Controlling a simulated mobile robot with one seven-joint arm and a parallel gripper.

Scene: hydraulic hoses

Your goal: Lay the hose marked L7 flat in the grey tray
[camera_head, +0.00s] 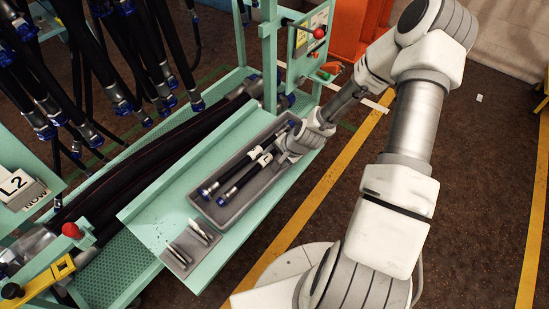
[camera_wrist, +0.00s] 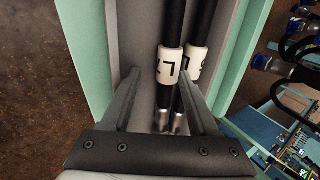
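The grey tray (camera_head: 252,194) lies on a green shelf, with two black hoses in it side by side. The hose whose upside-down white label appears to read L7 (camera_wrist: 172,67) is the left one in the wrist view; it seems to be the lower-right one (camera_head: 242,180) in the head view. The second hose (camera_head: 228,173) is beside it, its label partly hidden. My gripper (camera_wrist: 163,76) is over the upper-right end of the tray. Its fingers are apart, with the L7 hose showing between and beyond them. I see no finger closed on a hose.
A small tray with metal parts (camera_head: 190,243) sits at the shelf's lower left. Many hoses hang from a rack (camera_head: 130,60) at the upper left. A green post with a panel and red knob (camera_head: 319,33) rises near my wrist. The floor right of the shelf is clear.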

